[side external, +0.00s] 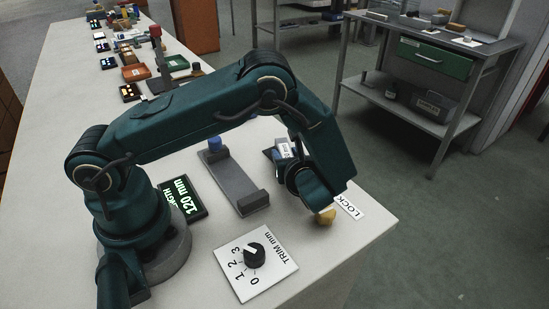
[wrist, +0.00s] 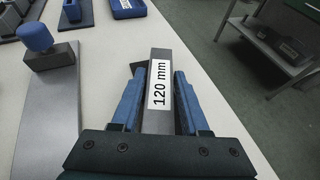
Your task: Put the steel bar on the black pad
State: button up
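The steel bar (wrist: 160,115) is grey with a white "120 mm" label and lies between the blue fingers of my gripper (wrist: 160,85) in the wrist view. The fingers sit close along both its sides and appear to hold it. In the side view my gripper (side external: 289,162) is low at the right part of the table, with the bar's label (side external: 284,150) just showing. A dark patch, apparently the black pad (side external: 269,154), shows beside the gripper and behind the bar in the wrist view (wrist: 139,68). Most of it is hidden, so I cannot tell whether the bar touches it.
A grey fixture (side external: 232,181) with a blue knob (side external: 215,143) and an end block stands left of the gripper. A "120 mm" display (side external: 184,198), a TRIM dial (side external: 254,254) and a yellow knob (side external: 326,215) by a LOCK label (side external: 349,207) are near. The table's right edge is close.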

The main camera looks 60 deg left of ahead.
jog(key=shift+o, duration=0.9)
jog(key=shift+r, duration=0.15)
jog(key=v, duration=1.1)
jog(key=shift+s+d+r, duration=0.1)
jog(key=shift+d+r, duration=0.15)
jog(key=shift+d, duration=0.05)
jog(key=shift+s+r+n, duration=0.1)
jog(key=shift+r+n, duration=0.1)
jog(key=shift+n, duration=0.1)
jog(key=s+r+n+h, duration=1)
jog(key=s+n+h, duration=0.2)
jog(key=n, duration=1)
jog(key=shift+s+a+h, duration=0.25)
jog(key=shift+a+h, duration=0.05)
jog(key=shift+a, duration=0.05)
jog(key=shift+r, duration=0.15)
